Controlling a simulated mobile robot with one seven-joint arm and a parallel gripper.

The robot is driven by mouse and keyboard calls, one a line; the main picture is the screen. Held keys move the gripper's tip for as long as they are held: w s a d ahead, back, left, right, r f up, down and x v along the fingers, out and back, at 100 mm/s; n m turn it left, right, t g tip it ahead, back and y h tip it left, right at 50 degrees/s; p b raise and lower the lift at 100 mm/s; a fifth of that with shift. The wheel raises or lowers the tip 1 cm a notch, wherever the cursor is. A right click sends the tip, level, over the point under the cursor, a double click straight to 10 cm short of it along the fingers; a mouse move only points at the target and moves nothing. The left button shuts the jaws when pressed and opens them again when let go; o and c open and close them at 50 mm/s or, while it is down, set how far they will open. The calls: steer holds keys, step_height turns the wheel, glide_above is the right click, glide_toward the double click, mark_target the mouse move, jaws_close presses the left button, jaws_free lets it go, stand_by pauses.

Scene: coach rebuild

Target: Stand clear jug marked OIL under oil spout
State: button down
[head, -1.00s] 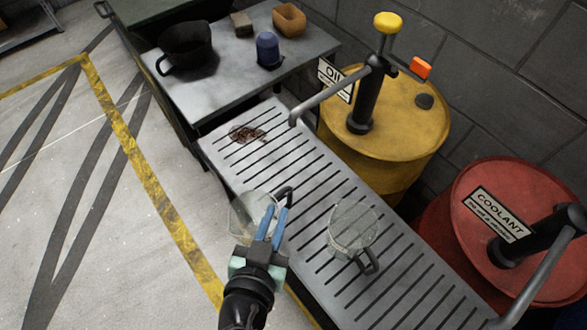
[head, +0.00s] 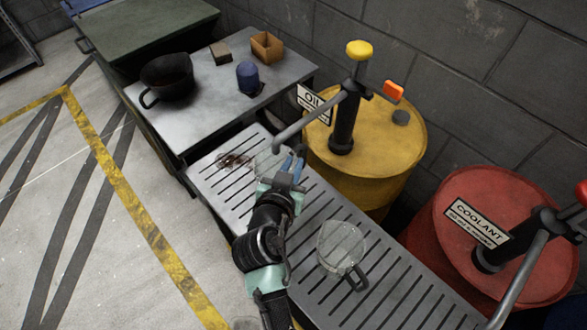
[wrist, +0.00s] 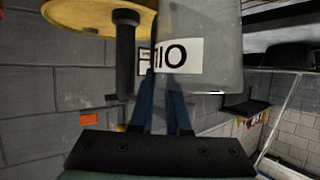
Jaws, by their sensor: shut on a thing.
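My gripper (head: 293,163) is shut on a clear jug (head: 266,162), and its blue fingers close on the handle side. In the wrist view the jug (wrist: 205,60) fills the upper middle, with a white OIL label (wrist: 178,58) upside down in the picture. The grey oil spout (head: 310,119) reaches from the pump on the yellow drum (head: 385,150), and its tip is close to the jug's mouth. The arm and spout partly hide the jug. I cannot tell whether its base touches the slatted grate (head: 385,285).
A second clear jug (head: 340,245) stands on the grate at the lower right. A dark stain (head: 230,160) marks the grate left of the held jug. The red coolant drum (head: 460,210) is at right. A black jug (head: 168,78) and blue canister (head: 248,77) stand on the bench.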

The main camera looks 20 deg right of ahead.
steer(key=shift+w+d+f, duration=0.15)
steer(key=shift+w+f, duration=0.05)
steer(key=shift+f, duration=0.7)
steer(key=shift+w+d+f, duration=0.1)
steer(key=shift+w+f, duration=0.1)
steer(key=shift+f, duration=0.65)
steer(key=c, duration=0.9)
jaws_free()
steer(key=shift+o, duration=0.2)
steer(key=shift+s+a, duration=0.1)
